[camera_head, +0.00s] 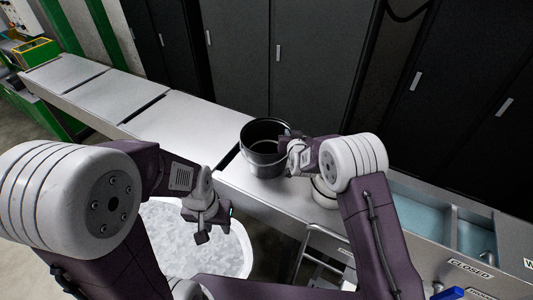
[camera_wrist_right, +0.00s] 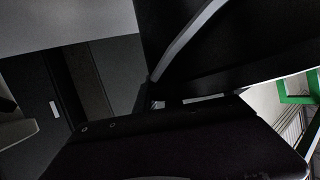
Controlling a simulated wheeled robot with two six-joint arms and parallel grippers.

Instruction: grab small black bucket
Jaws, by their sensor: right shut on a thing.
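The small black bucket (camera_head: 262,157) stands on the metal counter in the head view, upright and open at the top. My right gripper (camera_head: 287,140) is at the right side of its rim and shut on the bucket's wall. In the right wrist view the bucket (camera_wrist_right: 240,35) is a large dark shape with a pale curved rim line, close to the camera. The gripper hides part of its right side. My left gripper (camera_head: 203,228) hangs above the white tub, apart from the bucket; its jaw opening is unclear.
The metal counter (camera_head: 180,118) runs to the back left and is bare there. A pale round container (camera_head: 323,193) is partly hidden by my right arm. A large white tub (camera_head: 163,217) stands on the floor. Sinks (camera_head: 473,240) lie right. Dark cabinets (camera_head: 310,55) stand behind.

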